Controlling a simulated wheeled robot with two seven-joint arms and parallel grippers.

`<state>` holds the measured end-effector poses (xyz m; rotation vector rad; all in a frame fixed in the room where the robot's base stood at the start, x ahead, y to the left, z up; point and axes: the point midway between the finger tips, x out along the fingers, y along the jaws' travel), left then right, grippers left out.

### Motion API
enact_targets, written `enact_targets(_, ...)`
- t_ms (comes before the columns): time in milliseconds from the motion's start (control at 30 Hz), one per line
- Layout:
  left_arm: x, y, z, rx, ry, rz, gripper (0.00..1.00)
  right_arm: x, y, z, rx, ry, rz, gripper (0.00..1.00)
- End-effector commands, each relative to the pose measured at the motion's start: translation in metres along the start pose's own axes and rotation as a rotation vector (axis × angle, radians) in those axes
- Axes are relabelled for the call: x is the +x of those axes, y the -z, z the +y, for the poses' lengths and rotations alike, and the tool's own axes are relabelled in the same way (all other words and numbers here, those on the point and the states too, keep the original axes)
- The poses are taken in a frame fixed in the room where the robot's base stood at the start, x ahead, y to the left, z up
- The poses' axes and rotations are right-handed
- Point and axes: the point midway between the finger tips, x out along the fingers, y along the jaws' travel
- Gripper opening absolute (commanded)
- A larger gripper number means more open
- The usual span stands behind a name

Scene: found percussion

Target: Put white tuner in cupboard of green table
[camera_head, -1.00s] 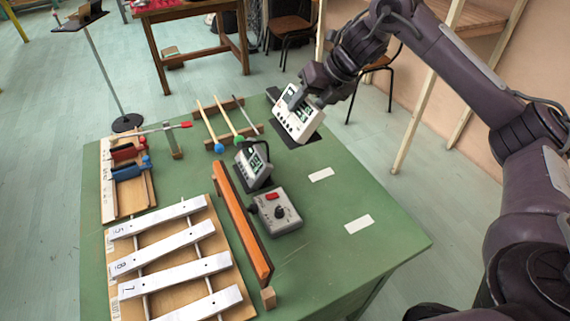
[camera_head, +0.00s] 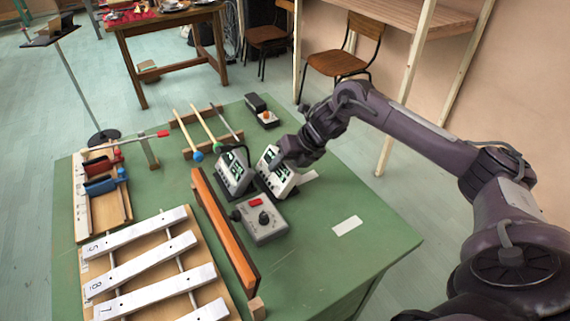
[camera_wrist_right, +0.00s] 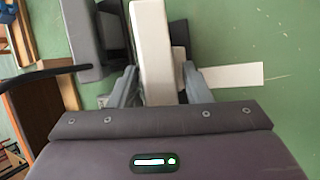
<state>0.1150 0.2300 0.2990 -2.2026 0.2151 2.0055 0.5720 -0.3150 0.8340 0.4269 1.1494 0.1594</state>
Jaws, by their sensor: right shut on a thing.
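The white tuner (camera_head: 272,170) with a dark display stands tilted near the middle of the green table (camera_head: 330,255). My right gripper (camera_head: 291,158) is shut on it from its right side. In the right wrist view the white tuner (camera_wrist_right: 152,50) lies between the two fingers of my right gripper (camera_wrist_right: 158,88). A grey tuner (camera_head: 235,172) stands close beside it on the left. Whether the white tuner touches the table is unclear. The cupboard of the table does not show in these frames. My left gripper is not in view.
A grey box with a red button (camera_head: 259,220) sits just in front of the tuners. An orange bar (camera_head: 224,232) and xylophone-like bars (camera_head: 150,262) fill the left side. The right front of the tabletop is mostly clear.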

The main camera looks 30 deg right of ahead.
Motion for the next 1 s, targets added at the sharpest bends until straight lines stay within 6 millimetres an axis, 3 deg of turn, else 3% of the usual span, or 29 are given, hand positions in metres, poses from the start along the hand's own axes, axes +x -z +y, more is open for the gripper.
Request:
enact_targets(200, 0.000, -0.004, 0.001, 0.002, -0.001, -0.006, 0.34, 0.001, 0.000, 0.000, -0.001, -0.002, -0.003, 0.00)
enact_targets(233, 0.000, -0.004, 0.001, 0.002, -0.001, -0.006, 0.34, 0.002, 0.001, -0.001, 0.000, 0.000, 0.000, 0.45)
enact_targets(400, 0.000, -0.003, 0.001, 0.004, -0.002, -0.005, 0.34, 0.001, 0.000, 0.000, 0.000, -0.001, 0.000, 0.67)
enact_targets(767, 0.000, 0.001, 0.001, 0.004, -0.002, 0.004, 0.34, -0.004, 0.000, 0.000, -0.001, -0.001, -0.002, 0.67)
enact_targets(1000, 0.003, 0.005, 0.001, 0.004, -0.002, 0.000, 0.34, -0.046, -0.001, -0.002, -0.002, 0.002, -0.005, 0.67)
